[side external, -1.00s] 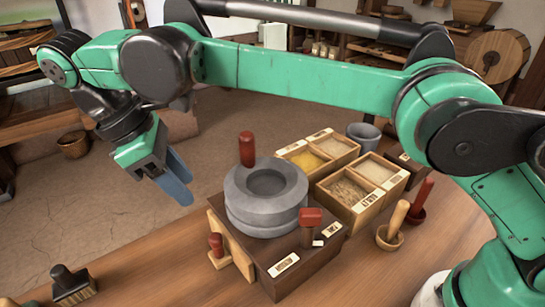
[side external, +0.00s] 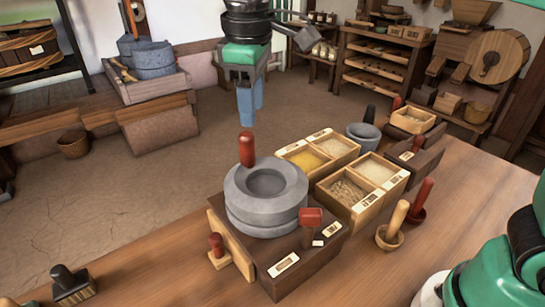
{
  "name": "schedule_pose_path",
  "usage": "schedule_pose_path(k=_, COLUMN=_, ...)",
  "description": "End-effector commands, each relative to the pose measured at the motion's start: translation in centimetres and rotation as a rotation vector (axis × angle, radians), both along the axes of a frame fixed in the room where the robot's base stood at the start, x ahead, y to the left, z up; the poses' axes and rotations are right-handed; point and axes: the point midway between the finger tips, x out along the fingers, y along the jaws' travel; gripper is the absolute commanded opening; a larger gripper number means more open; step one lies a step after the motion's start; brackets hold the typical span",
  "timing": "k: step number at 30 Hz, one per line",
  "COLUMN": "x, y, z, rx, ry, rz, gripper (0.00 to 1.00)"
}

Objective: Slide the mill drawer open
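The mill is a pair of round grey stones (side external: 265,215) with an upright red handle (side external: 247,149), set on a dark wooden base (side external: 300,268). A pale wooden panel (side external: 228,243), seemingly the drawer front, lies along the base's left side. A red knob (side external: 216,242) stands by it on a pale wooden piece. I cannot tell whether the drawer is fully shut. A red-topped lever (side external: 311,217) is at the base's right front.
Divided grain boxes (side external: 352,207) stand close to the mill's right, with a grey pot (side external: 363,136) behind. A pestle in a small wooden mortar (side external: 389,238) is further right. A brush (side external: 72,286) lies front left. The table (side external: 170,270) between brush and mill is clear.

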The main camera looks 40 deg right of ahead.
Motion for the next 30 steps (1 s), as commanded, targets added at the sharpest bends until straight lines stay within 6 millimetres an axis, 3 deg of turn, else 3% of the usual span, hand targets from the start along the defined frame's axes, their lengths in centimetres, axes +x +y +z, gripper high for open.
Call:
schedule_pose_path(k=6, x=-1.2, y=-2.9, z=0.1, rx=0.063, ry=-0.092, rz=-0.122, gripper=0.4)
schedule_pose_path(k=15, x=-2.7, y=-5.7, z=-0.4, rx=0.131, ry=-0.198, rz=-0.255, gripper=0.4)
schedule_pose_path(k=30, x=-3.2, y=-6.4, z=-0.6, rx=0.152, ry=-0.23, rz=-0.294, gripper=0.4)
